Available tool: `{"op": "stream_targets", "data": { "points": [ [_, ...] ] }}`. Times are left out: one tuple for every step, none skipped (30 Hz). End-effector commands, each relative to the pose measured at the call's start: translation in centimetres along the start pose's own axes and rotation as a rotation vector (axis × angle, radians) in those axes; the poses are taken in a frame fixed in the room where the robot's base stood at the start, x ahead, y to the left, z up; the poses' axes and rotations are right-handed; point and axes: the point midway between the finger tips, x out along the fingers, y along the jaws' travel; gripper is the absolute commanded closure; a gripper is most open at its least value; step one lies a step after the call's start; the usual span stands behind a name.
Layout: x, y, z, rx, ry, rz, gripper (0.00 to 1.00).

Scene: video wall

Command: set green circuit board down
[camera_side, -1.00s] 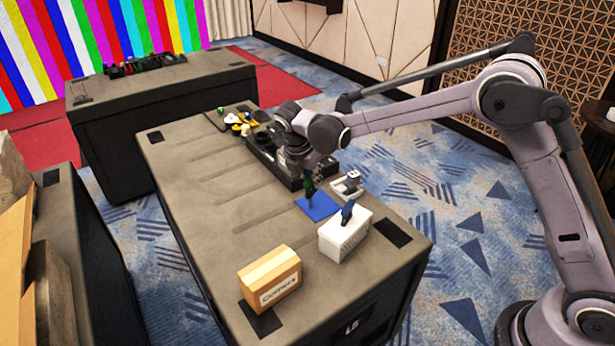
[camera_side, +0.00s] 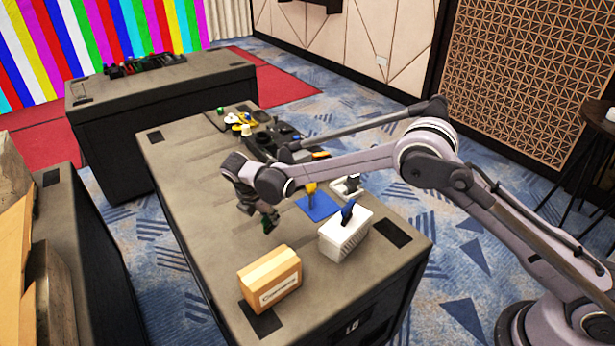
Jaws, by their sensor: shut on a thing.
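My gripper (camera_side: 268,218) points down over the bare middle of the case top (camera_side: 205,185). It is shut on the green circuit board (camera_side: 266,228), which shows as a small dark green piece at the fingertips. I cannot tell whether the board touches the case top. The board is behind the cardboard box and left of the blue mat (camera_side: 322,207). The fingers hide part of it.
A cardboard box (camera_side: 270,282) stands in front. A white box (camera_side: 345,235) with a blue-handled thing is to the right. A yellow tool (camera_side: 311,192) stands at the blue mat, with a small grey device (camera_side: 347,186) beside it. Dark trays and parts lie behind.

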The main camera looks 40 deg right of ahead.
Motion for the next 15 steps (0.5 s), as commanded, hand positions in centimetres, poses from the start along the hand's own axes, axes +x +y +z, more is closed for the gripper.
{"op": "stream_targets", "data": {
  "points": [
    [0.1, 0.0, -0.1, 0.0, 0.0, 0.0, 1.0],
    [0.3, 0.1, -0.2, 0.0, 0.0, 0.0, 1.0],
    [0.6, 0.1, -0.3, 0.0, 0.0, 0.0, 1.0],
    [0.9, 0.1, -0.4, 0.0, 0.0, 0.0, 1.0],
    [1.3, 0.1, -0.6, 0.0, 0.0, 0.0, 1.0],
    [1.8, 0.0, -0.8, 0.0, 0.0, 0.0, 1.0],
    [2.2, 0.0, -1.0, 0.0, 0.0, 0.0, 1.0],
    [2.6, 0.1, -1.1, 0.0, 0.0, 0.0, 1.0],
    [3.1, 0.1, -1.3, 0.0, 0.0, 0.0, 1.0],
    [3.4, 0.0, -1.4, 0.0, 0.0, 0.0, 1.0],
    [3.6, 0.0, -1.5, 0.0, 0.0, 0.0, 1.0],
    [3.7, 0.0, -1.6, 0.0, 0.0, 0.0, 1.0],
    [3.7, 0.0, -1.6, 0.0, 0.0, 0.0, 1.0],
    [3.7, 0.0, -1.6, 0.0, 0.0, 0.0, 1.0],
    [3.7, 0.0, -1.6, 0.0, 0.0, 0.0, 1.0]
  ]
}}
